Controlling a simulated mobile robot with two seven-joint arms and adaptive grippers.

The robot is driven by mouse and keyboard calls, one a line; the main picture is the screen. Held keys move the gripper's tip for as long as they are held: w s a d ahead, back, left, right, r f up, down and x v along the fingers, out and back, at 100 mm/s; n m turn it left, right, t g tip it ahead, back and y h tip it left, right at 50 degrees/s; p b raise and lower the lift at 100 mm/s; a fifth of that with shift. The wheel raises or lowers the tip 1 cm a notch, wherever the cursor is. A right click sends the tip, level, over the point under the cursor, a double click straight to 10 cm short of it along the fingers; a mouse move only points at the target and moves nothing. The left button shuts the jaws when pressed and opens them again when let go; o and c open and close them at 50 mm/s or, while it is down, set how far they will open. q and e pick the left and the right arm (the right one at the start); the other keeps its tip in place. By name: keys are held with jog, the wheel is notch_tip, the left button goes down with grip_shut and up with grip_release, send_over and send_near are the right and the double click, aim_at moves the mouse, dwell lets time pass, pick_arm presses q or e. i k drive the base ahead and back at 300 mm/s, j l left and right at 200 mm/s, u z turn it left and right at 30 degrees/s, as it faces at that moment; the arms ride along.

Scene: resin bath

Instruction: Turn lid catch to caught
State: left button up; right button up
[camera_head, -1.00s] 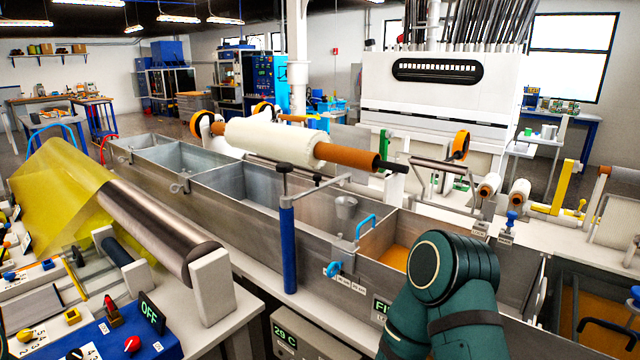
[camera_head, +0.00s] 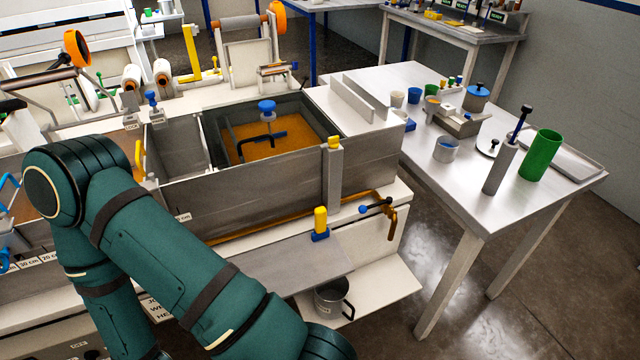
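I cannot tell which fitting is the lid catch. A yellow-topped upright post (camera_head: 334,160) stands at the front corner of the end bath compartment (camera_head: 290,185). A yellow knob on a blue base (camera_head: 320,222) sits on the ledge below it. A small lever with a blue end (camera_head: 374,209) is at the ledge's right end, beside a brown tap. A blue knob on a stem (camera_head: 267,108) stands over the brown liquid in the compartment. My teal arm crosses the lower left and hides part of the bath front. Neither gripper is in view.
A metal mug (camera_head: 332,298) stands on a low shelf below the ledge. A side table (camera_head: 430,190) on the right holds cups, a green cylinder (camera_head: 541,154) and a grey post (camera_head: 500,168).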

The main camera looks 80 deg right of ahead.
aim_at(333, 141)
jog(key=i+j+z, duration=0.1)
jog(key=j+z, duration=0.3)
jog(key=j, duration=0.15)
jog(key=z, duration=2.45)
